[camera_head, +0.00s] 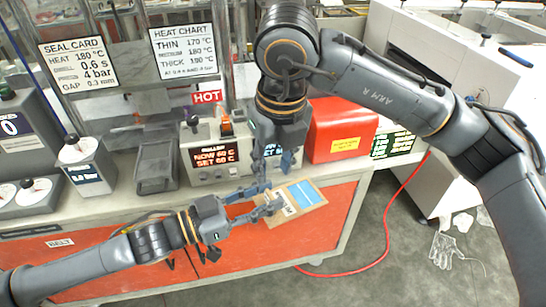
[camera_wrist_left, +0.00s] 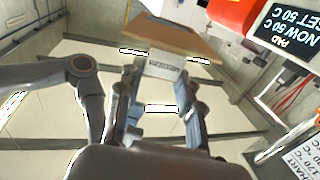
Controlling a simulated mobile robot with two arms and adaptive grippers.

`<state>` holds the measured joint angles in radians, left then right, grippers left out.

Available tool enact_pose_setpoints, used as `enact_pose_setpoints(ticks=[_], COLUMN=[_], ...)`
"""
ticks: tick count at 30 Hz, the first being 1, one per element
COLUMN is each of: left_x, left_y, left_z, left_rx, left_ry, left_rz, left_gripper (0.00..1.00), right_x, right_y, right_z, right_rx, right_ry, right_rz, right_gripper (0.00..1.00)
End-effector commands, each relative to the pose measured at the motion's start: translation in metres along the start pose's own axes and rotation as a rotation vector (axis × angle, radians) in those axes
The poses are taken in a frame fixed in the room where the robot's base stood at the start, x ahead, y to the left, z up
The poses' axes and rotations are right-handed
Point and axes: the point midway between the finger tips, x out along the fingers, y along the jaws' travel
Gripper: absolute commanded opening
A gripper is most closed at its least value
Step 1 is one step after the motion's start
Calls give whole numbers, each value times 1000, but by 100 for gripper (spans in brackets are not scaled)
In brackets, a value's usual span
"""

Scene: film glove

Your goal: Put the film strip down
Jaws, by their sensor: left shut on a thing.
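My left gripper (camera_head: 272,207) is shut on a small white piece with dark print (camera_wrist_left: 165,66), at the near edge of a tan board (camera_head: 312,212). The board also shows in the left wrist view (camera_wrist_left: 172,40), beyond the white piece. A blue patch (camera_head: 304,194) and pale bands lie on the board. I cannot clearly tell the film strip apart from these pieces. The board appears in front of the bench's orange face. My right gripper (camera_head: 272,176) points down just above the board's left corner, its fingers apart, with nothing visible between them.
A red hose (camera_head: 385,232) runs across the floor. A clear glove (camera_head: 443,250) lies on the floor at right.

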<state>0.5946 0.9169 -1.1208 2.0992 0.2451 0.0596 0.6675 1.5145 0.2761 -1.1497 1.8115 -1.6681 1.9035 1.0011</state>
Motion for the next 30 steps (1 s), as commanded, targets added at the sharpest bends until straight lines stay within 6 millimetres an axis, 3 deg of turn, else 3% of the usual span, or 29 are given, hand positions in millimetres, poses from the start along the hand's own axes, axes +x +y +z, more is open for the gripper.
enact_pose_setpoints(ticks=[9, 15, 21, 30], left_x=[0, 0, 0, 0], left_y=[0, 0, 0, 0], left_z=[0, 0, 0, 0], left_rx=[0, 0, 0, 0], left_ry=[0, 0, 0, 0], left_rz=[0, 0, 0, 0], left_gripper=[17, 17, 17, 17], right_x=[62, 91, 104, 105], right_y=[1, 1, 1, 1], right_z=[-2, -1, 0, 0], right_rx=[-1, -1, -1, -1], right_ry=[6, 4, 2, 2], right_rz=[5, 6, 6, 5], right_gripper=[35, 35, 35, 33])
